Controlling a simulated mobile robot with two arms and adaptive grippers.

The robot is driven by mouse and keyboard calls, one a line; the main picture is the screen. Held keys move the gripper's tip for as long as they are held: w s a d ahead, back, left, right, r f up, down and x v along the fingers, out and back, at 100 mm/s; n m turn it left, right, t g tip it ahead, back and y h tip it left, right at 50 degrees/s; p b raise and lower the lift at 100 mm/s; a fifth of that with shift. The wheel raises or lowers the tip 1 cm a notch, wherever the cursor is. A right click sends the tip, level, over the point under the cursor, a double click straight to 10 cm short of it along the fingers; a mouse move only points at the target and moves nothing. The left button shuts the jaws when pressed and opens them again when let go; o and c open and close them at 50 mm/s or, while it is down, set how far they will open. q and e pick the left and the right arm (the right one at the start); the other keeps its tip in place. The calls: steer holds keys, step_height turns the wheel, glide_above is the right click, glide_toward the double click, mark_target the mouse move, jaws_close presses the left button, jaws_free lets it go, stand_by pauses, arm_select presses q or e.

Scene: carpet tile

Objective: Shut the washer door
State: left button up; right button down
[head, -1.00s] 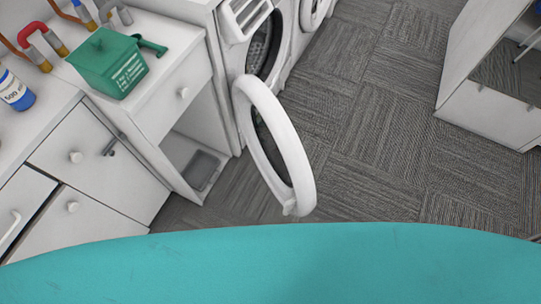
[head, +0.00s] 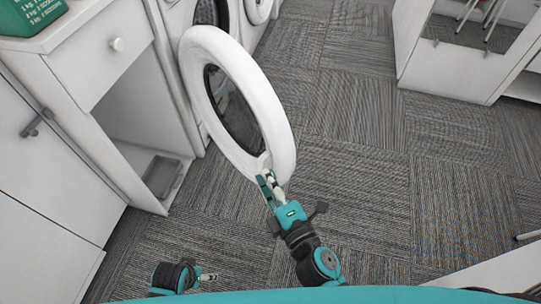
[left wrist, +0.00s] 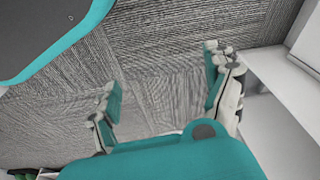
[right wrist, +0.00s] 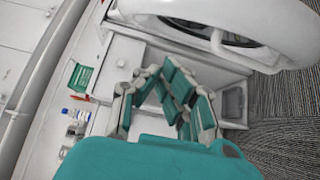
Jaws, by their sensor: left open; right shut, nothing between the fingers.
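The washer door (head: 279,118) is a thick white ring around dark glass. It stands open, swung out from the white washer front (head: 178,15) with its dark drum opening. My right gripper (head: 266,181) is shut and empty at the door's lower edge, by the small latch piece; I cannot tell whether it touches. In the right wrist view the door (right wrist: 285,22) fills the upper right, beyond the closed fingers (right wrist: 182,95). My left gripper (head: 210,277) is low in the head view, away from the door. In the left wrist view its fingers (left wrist: 165,100) are apart over carpet.
A white cabinet with an open recess holding a grey tray (head: 162,176) stands left of the door. A green box (head: 32,14) sits on top. Another white unit (head: 440,55) is at the upper right. The carpet (head: 365,130) between is clear.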

steer(key=w, duration=0.3)
steer(key=w+a+p, duration=0.1)
steer(key=w, duration=0.3)
steer(key=w+p, duration=0.1)
steer(key=w, duration=0.3)
steer(key=shift+w+a+r, duration=0.1)
steer(key=shift+a, duration=0.15)
arm_select(q)
steer(key=s+f, duration=0.3)
steer(key=f, duration=0.3)
steer(key=shift+a, duration=0.25)
arm_select(e)
steer(key=shift+w+d, duration=0.25)
steer(key=shift+d, duration=0.15)
arm_select(q)
steer(key=shift+f, duration=0.1)
